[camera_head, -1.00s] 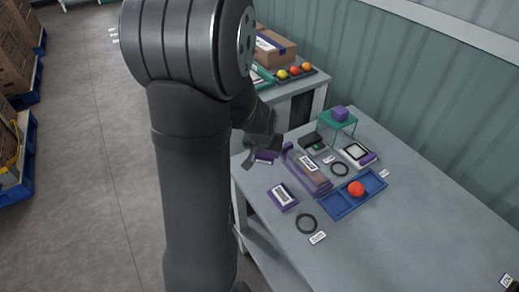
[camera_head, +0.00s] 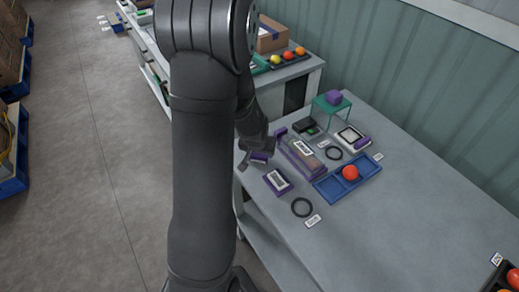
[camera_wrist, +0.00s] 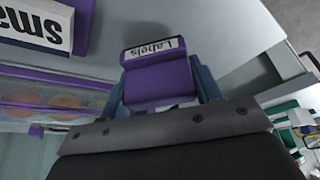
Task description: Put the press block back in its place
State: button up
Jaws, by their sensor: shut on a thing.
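My gripper (camera_wrist: 160,100) is shut on a purple block (camera_wrist: 158,82) with a white strip reading "Labels" along its edge. In the head view the held block (camera_head: 259,157) shows partly below my wrist, at the table's left edge, left of a long purple-edged case. I cannot tell from the frames whether it touches the table. Another purple block (camera_head: 334,97) sits on a small green stand (camera_head: 331,108) at the back of the table.
A purple box with a white label (camera_head: 277,181) lies near the held block. The long case (camera_head: 300,152), a blue tray (camera_head: 334,189) with a red tomato (camera_head: 350,172), a black ring (camera_head: 301,207) and a white-topped device (camera_head: 350,135) are close by. The table's right part (camera_head: 420,220) is mostly clear.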

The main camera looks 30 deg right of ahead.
jog(key=shift+f, duration=0.4)
dwell(0.5)
jog(key=o, duration=0.9)
jog(key=c, duration=0.3)
jog(key=shift+r, duration=3.5)
jog(key=shift+f, duration=3.5)
